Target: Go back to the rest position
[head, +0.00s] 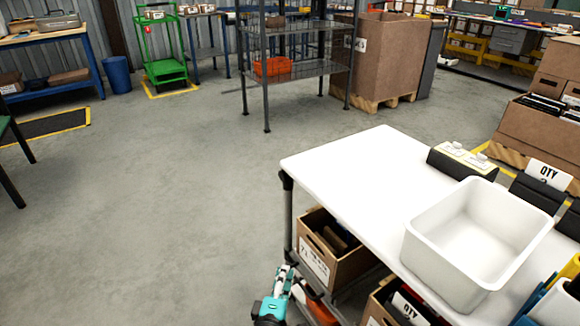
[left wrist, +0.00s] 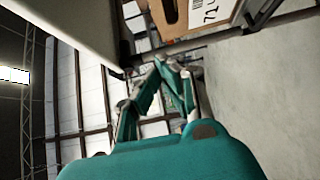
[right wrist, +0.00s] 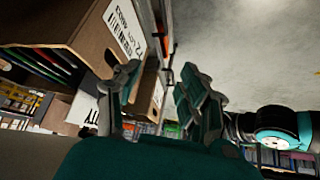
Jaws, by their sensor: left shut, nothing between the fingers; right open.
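My left gripper (head: 286,272) shows at the bottom of the head view, beside the left end of the white table (head: 345,165) and below its top. In the left wrist view my left gripper (left wrist: 170,68) has its fingers closed with nothing between them. A carton with a printed label (left wrist: 180,15) is beyond the fingers there. My right gripper (right wrist: 150,82) shows only in the right wrist view. Its fingers are spread apart and it is empty. Labelled cartons (right wrist: 100,35) stand to the left of and behind its fingers.
A white bin (head: 480,235) stands on the table. Cartons (head: 335,262) sit on the shelf under it. A wire rack (head: 290,70) and a large carton on a pallet (head: 388,60) stand behind. The floor at the left is open.

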